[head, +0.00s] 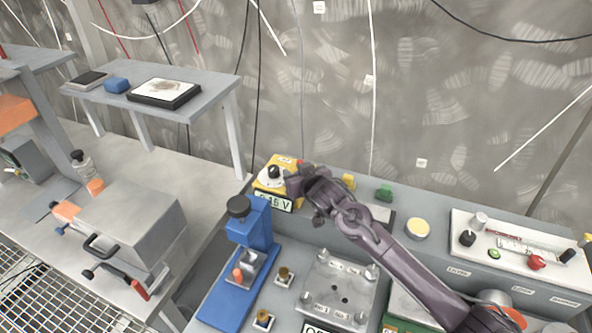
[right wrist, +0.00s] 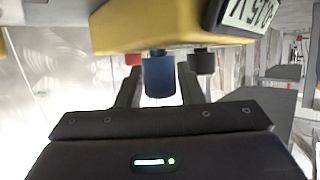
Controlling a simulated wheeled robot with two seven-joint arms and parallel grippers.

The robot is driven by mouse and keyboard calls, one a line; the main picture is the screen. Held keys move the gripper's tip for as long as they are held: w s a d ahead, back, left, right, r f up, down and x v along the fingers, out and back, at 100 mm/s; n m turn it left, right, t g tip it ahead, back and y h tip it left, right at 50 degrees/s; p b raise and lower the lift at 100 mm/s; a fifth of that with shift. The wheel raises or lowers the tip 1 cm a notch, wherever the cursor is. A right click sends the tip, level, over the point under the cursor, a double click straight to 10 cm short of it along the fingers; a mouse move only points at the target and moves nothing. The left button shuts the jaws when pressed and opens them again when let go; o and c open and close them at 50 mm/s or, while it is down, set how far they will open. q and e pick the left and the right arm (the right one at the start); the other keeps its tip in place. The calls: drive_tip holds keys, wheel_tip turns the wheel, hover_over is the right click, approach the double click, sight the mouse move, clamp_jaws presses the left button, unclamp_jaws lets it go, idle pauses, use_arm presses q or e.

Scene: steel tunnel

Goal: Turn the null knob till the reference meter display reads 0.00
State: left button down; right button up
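The reference meter is a yellow box (head: 260,184) on the back ledge of the bench. Its display (head: 273,201) reads about 0.16 V; the last digit is hard to read. In the right wrist view the yellow box (right wrist: 150,27) and its display (right wrist: 246,14) appear upside down and partly cut off. My right gripper (right wrist: 158,80) is at the box's side, its two fingers on either side of a blue knob (right wrist: 158,76). The fingers are very close to the knob; contact is unclear. No label shows which knob is the null knob. My left gripper is out of view.
A black knob (right wrist: 202,62) and a red part (right wrist: 133,58) flank the blue knob. A blue press (head: 247,240) stands in front of the meter.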

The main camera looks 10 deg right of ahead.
drive_tip(key=shift+w, duration=0.15)
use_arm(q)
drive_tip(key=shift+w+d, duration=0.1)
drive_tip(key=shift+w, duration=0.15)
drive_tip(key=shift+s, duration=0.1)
use_arm(e)
drive_tip(key=c, duration=0.7)
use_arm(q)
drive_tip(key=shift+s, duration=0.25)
use_arm(e)
drive_tip(key=shift+a, duration=0.1)
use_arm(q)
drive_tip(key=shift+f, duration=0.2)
use_arm(e)
drive_tip(key=shift+f+m+h, duration=0.1)
drive_tip(key=shift+m+h, duration=0.2)
drive_tip(key=shift+h, duration=0.1)
